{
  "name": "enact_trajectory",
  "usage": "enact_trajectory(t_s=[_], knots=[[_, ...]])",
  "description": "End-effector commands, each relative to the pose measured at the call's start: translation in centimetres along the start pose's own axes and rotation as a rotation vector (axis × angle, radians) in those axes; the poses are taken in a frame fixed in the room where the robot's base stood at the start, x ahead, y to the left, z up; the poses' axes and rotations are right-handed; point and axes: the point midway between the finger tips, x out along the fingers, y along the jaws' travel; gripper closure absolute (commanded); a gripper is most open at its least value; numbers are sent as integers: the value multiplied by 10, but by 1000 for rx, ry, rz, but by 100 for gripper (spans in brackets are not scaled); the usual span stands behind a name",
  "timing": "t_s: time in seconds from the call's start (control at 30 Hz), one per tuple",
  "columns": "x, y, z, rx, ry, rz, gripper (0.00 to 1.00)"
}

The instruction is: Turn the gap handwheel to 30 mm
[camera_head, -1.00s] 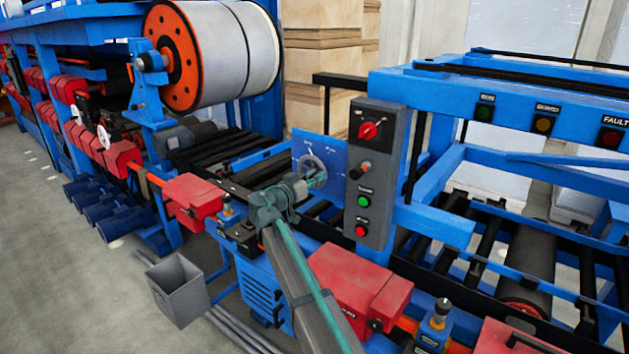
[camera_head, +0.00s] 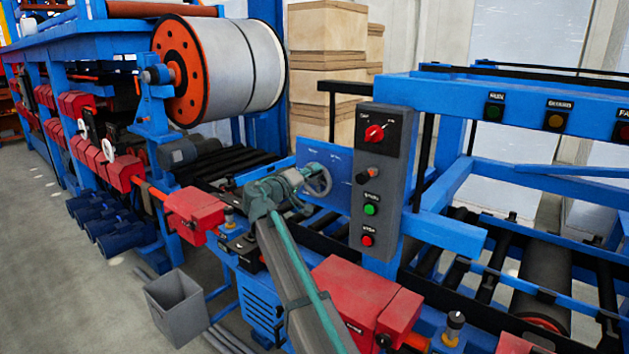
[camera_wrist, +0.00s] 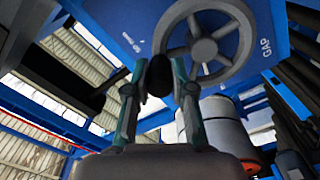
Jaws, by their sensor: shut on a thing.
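The gap handwheel (camera_head: 318,180) is a grey spoked wheel on a blue plate (camera_head: 340,163), left of the grey control box. In the wrist view the handwheel (camera_wrist: 204,49) fills the top middle, with the word GAP beside it on the plate. My gripper (camera_wrist: 158,79) is shut on a dark handle knob (camera_wrist: 157,77) at the wheel's rim, on its lower-left side in that view. In the head view my gripper (camera_head: 303,192) reaches the wheel from the left, and its fingers partly hide the rim there. The scale marks on the plate are too small to read.
A grey control box (camera_head: 381,190) with a red selector, a black knob, and green and red buttons stands close right of the wheel. Red housings (camera_head: 367,300) and rollers lie below. A grey bin (camera_head: 177,305) stands on the floor at left.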

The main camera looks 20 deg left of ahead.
Motion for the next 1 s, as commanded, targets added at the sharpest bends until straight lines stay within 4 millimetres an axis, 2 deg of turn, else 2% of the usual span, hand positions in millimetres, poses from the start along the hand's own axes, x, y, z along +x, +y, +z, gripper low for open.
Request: enact_trajectory(t_s=[0.3, 0.87, 0.9, 1.0], knots=[[0, -2, -10, -144, 5, 1, 100], [0, -2, -11, -177, 6, 1, 100], [0, -2, -11, -176, 6, 1, 73], [0, -2, -11, -176, 5, 1, 57]])
